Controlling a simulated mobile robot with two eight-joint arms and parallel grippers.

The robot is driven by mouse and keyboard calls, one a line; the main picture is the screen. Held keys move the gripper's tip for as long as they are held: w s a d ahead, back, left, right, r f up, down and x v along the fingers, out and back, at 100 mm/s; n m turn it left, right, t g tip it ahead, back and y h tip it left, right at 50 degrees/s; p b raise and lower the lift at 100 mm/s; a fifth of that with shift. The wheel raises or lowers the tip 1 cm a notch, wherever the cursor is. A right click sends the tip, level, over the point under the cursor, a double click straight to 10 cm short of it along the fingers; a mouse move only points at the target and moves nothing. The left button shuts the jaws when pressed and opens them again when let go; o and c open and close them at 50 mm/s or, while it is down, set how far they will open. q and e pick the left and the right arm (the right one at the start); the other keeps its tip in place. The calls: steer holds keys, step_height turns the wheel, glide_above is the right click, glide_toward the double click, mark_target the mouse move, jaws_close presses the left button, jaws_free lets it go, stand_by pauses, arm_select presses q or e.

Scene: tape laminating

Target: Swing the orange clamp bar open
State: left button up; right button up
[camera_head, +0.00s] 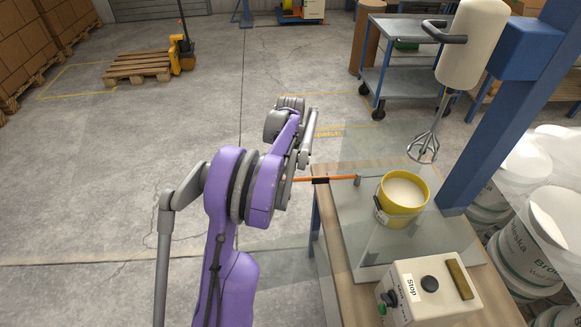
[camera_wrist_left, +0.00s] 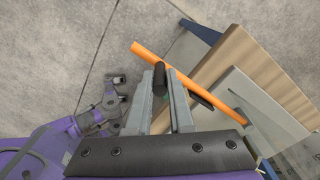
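The orange clamp bar (camera_head: 342,178) sticks out past the left edge of the worktable, a black piece on it at that edge. In the left wrist view the bar (camera_wrist_left: 225,108) runs from upper left to lower right, with a black knob (camera_wrist_left: 159,76) near its free end. My left gripper's two grey fingers (camera_wrist_left: 163,88) reach the bar, one each side of the knob; contact is unclear. In the head view my purple arm hides these fingers. My right gripper (camera_wrist_left: 118,88) shows at the left of the wrist view, fingertips apart and empty; the head view does not show it.
On the wooden table (camera_head: 330,213) stand clear panels, a yellow bucket (camera_head: 381,214) of white material and a control box (camera_head: 433,292) marked Stop. A mixer whisk (camera_head: 424,146) hangs above the bucket. White buckets (camera_head: 521,250) stand at right.

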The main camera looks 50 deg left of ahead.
arm_select(q)
steer(key=o, duration=0.4)
steer(key=shift+w+a, duration=0.15)
steer(key=shift+o, duration=0.2)
step_height(320, 180, up, 11)
steer(key=shift+f+p, duration=0.1)
steer(key=shift+p, duration=0.3)
